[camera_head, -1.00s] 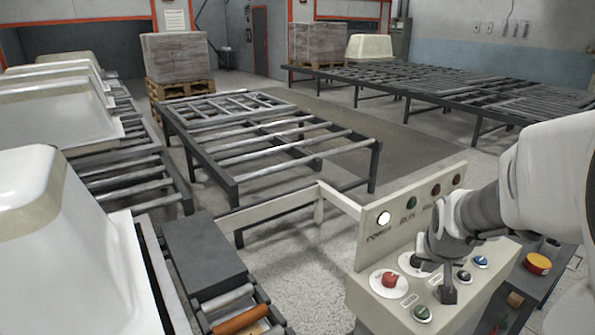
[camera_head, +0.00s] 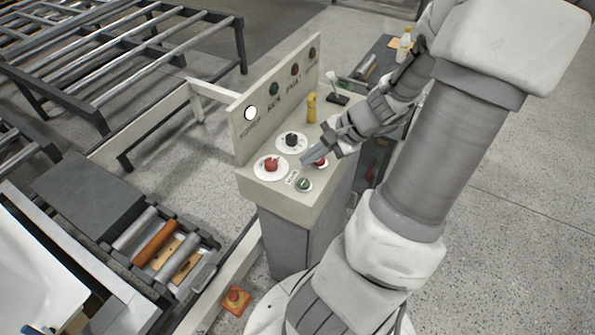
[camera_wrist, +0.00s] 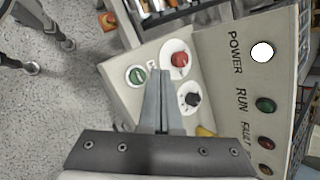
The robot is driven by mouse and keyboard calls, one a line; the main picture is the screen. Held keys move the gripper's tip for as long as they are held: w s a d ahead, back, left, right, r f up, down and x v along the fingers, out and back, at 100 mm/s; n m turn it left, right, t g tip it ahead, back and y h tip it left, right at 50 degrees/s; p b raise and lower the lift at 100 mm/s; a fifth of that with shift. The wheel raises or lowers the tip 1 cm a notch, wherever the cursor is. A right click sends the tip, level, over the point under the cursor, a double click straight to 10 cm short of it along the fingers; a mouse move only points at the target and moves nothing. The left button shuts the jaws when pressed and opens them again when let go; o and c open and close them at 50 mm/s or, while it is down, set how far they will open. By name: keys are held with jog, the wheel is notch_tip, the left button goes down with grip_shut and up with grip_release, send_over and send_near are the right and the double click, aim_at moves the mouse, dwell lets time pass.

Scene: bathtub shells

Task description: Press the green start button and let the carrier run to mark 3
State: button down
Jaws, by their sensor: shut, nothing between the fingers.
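The green start button (camera_head: 304,184) sits on the front right of the beige control console (camera_head: 262,185); it also shows in the wrist view (camera_wrist: 137,75), uncovered. My gripper (camera_head: 308,160) is shut and empty, with its tips above the console top, just behind the green button and apart from it. In the wrist view the tips (camera_wrist: 166,73) lie between the green button and the red knob (camera_wrist: 179,59). The white power lamp (camera_head: 250,113) is lit; the green run lamp (camera_head: 273,88) looks dark. I cannot make out the carrier or mark 3.
A black knob (camera_head: 291,140) and a red button (camera_head: 320,163), partly hidden by my gripper, are close by. A yellow upright part (camera_head: 311,108) stands near my wrist. A red emergency button (camera_head: 235,297) sits low in front. Rollers (camera_head: 155,242) lie left of the console.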

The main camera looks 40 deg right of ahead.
aim_at(308, 182)
jog(key=shift+w+d+r+m+t+y+p, duration=0.15)
jog(key=shift+w+d+r+m+t+p, duration=0.1)
jog(key=shift+r+m+t, duration=0.25)
jog(key=shift+w+d+r+m+t+y+p, duration=0.15)
jog(key=shift+w+r+m+t, duration=0.1)
jog(key=shift+r+m+t, duration=0.25)
notch_tip(308, 182, down, 9)
jog(key=b, duration=0.7)
jog(key=shift+r+b, duration=0.1)
jog(key=shift+b, duration=0.3)
dwell(1.2)
jog(key=shift+f+b, duration=0.3)
jog(key=shift+f, duration=0.1)
